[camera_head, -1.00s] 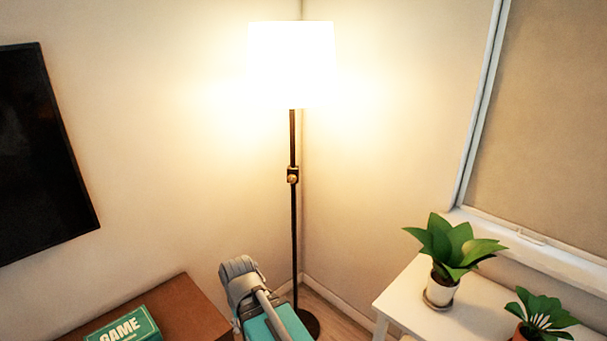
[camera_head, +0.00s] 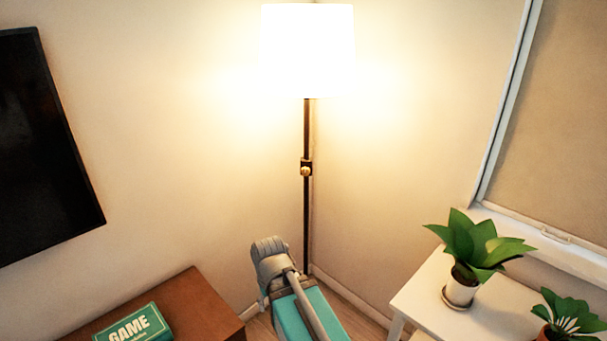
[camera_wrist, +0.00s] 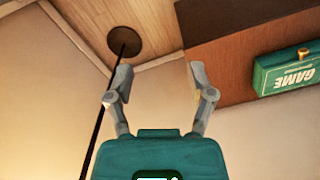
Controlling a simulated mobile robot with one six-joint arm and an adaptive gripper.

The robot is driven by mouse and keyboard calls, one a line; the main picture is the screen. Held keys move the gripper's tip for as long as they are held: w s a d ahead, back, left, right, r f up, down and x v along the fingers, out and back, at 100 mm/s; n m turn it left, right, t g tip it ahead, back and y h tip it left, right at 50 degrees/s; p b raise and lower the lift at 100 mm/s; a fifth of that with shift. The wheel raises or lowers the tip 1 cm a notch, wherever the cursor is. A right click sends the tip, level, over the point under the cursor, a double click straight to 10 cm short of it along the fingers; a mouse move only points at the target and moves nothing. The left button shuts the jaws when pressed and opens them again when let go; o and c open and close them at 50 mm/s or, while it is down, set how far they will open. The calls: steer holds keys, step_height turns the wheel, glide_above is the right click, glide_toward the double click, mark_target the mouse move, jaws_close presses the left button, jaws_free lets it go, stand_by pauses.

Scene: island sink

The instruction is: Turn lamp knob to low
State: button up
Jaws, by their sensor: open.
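A floor lamp with a brightly lit white shade (camera_head: 307,50) stands in the room corner. Its knob (camera_head: 305,169), small and brass-coloured, sits on a dark block partway up the thin dark pole (camera_head: 306,225). My arm in the head view is below the knob and apart from it, and covers the foot of the lamp. In the wrist view my gripper (camera_wrist: 160,78) is open and empty, its two fingers well apart. The pole (camera_wrist: 104,105) passes left of the left finger and meets the round dark base (camera_wrist: 125,42) on the floor.
A brown cabinet (camera_head: 205,305) with a green GAME box (camera_head: 133,325) is at lower left. A dark wall screen (camera_head: 45,150) hangs above. A white table (camera_head: 425,300) with two potted plants (camera_head: 480,245) is at right. Space around the knob looks clear.

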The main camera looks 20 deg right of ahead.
steer(key=shift+w+a, duration=0.15)
steer(key=shift+w, duration=0.15)
steer(key=w+r+m+t+y+b, duration=0.2)
steer(key=w+r+m+t, duration=0.35)
steer(key=w, duration=0.55)
steer(key=w+r+m+t+y+b, duration=0.1)
steer(key=w+r+m+t+y, duration=0.15)
steer(key=w+m+t, duration=0.7)
steer(key=m+h+b, duration=0.3)
steer(key=m+h, duration=1.1)
steer(key=m, duration=1)
glide_toward(305, 172)
steer(key=s, duration=0.1)
steer(key=s+a, duration=0.1)
steer(key=s, duration=0.1)
steer(key=shift+s+a+f+t+y, duration=0.15)
steer(key=shift+s+a+t+y, duration=0.1)
steer(key=shift+s+t, duration=0.1)
steer(key=x, duration=1.4)
